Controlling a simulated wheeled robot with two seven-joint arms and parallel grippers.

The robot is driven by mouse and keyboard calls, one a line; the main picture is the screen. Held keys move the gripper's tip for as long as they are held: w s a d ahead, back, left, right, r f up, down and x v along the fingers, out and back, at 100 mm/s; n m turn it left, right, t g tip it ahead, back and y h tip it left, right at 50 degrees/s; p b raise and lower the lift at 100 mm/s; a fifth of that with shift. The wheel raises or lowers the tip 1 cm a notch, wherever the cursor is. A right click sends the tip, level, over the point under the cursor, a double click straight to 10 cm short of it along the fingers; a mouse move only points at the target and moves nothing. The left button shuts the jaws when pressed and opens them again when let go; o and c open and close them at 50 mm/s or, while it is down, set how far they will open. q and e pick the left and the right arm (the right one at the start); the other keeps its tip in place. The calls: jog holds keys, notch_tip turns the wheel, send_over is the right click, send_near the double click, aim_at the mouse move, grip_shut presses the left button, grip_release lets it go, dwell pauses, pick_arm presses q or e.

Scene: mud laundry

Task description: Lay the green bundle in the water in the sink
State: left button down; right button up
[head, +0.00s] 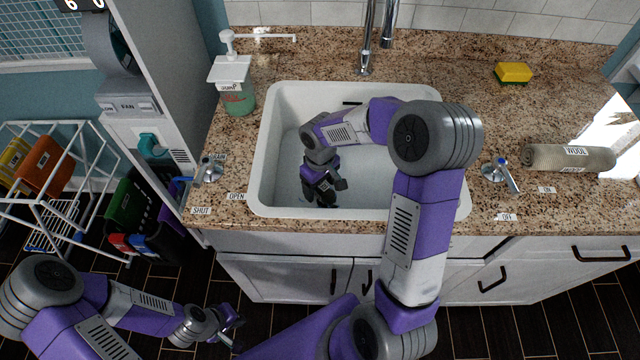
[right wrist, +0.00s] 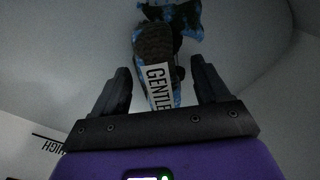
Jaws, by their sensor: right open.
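The white sink (head: 262,165) is set in the counter. My right gripper (head: 322,198) reaches down inside it, fingers open. In the right wrist view, a dark brownish bundle (right wrist: 153,45) with a white GENTLE label and blue patches lies between and beyond the open fingers (right wrist: 160,88). Its true colour is hard to tell in the dim light, and I cannot tell whether the fingers touch it. My arm mostly hides it in the head view. The water surface is not clearly visible. My left gripper (head: 226,326) is low at the left, away from the sink, its jaws unclear.
A rolled grey-beige WOOL bundle (head: 568,158) lies on the right counter. A yellow sponge (head: 513,73) is at the back. A soap pump (head: 232,88) stands left of the sink. Tap levers (head: 500,173) flank it. A white rack (head: 60,190) stands at the far left.

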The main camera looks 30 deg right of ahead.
notch_tip(320, 180, up, 12)
jog(key=p, duration=0.4)
jog(key=shift+r, duration=0.15)
dwell(0.3)
